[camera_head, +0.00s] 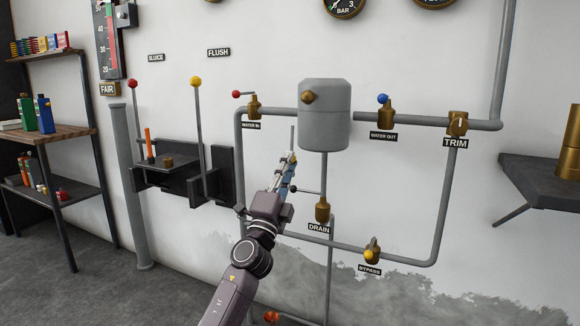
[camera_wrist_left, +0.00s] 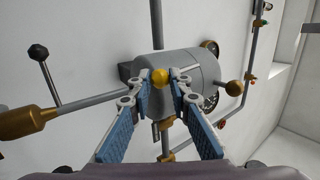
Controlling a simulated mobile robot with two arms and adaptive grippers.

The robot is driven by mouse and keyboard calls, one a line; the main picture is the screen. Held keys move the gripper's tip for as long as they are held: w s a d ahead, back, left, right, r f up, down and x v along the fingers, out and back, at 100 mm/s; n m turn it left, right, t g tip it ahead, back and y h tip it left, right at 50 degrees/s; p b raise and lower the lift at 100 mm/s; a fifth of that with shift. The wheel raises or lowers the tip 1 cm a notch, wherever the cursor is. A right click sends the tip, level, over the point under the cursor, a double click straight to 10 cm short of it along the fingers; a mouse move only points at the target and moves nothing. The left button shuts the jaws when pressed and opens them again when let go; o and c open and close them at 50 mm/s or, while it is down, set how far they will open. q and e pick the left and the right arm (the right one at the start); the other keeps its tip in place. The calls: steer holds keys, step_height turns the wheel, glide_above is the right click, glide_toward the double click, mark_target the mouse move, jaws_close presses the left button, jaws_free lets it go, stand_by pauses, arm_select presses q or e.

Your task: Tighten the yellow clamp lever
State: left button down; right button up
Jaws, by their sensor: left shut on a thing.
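In the left wrist view, a round yellow knob (camera_wrist_left: 160,76) sits between the blue-padded fingertips of my left gripper (camera_wrist_left: 162,88). The fingers are closed in on it from both sides. In the head view, my left gripper (camera_head: 289,163) is below and left of the grey tank (camera_head: 324,120), and the knob is hidden there. A thin pale rod (camera_head: 292,138) shows just above the fingertips. I cannot make out the rest of the clamp lever. My right gripper is not in view.
Pipes with brass valves surround the tank. The drain valve (camera_head: 322,210) stands close right of my gripper, with a black-knobbed lever (camera_wrist_left: 38,52) near it. A tall yellow-topped lever (camera_head: 196,82) and a dark wall shelf (camera_head: 172,178) are to the left.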

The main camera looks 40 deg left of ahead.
arm_select(q)
steer(key=c, duration=2.2)
jaws_free()
steer(key=shift+s+a, duration=0.1)
steer(key=shift+a, duration=0.25)
steer(key=o, duration=0.4)
steer(key=shift+a, duration=0.1)
steer(key=shift+o, duration=0.2)
steer(key=shift+d, duration=0.2)
steer(key=v, duration=1.2)
steer(key=shift+f, duration=0.1)
